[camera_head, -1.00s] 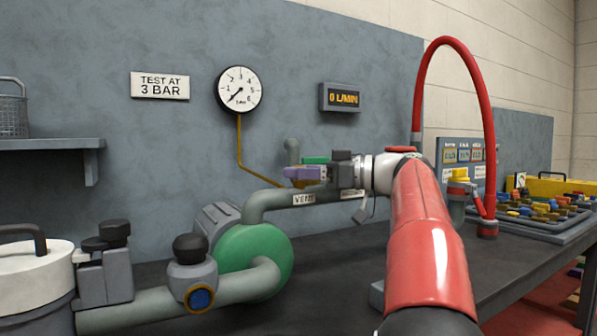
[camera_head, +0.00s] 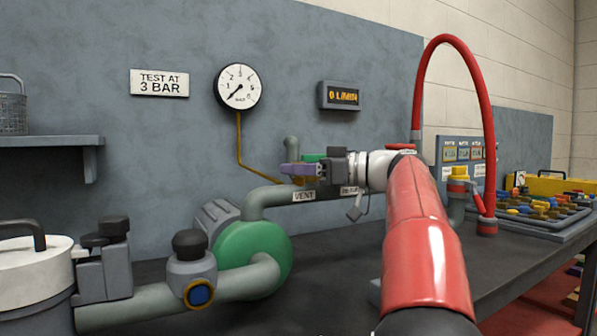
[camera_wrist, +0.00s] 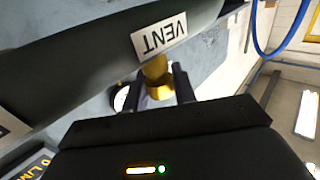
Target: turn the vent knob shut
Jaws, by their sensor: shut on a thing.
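The fingers hide most of the knob there. How far the knob is turned cannot be told.
The grey-green vent pipe (camera_head: 270,203) runs below my gripper, from the green pump (camera_head: 262,246). The round gauge (camera_head: 240,86) has its needle at the lower left. The display (camera_head: 341,96) reads 0 L/MIN. A red hose (camera_head: 480,90) arches at the right.

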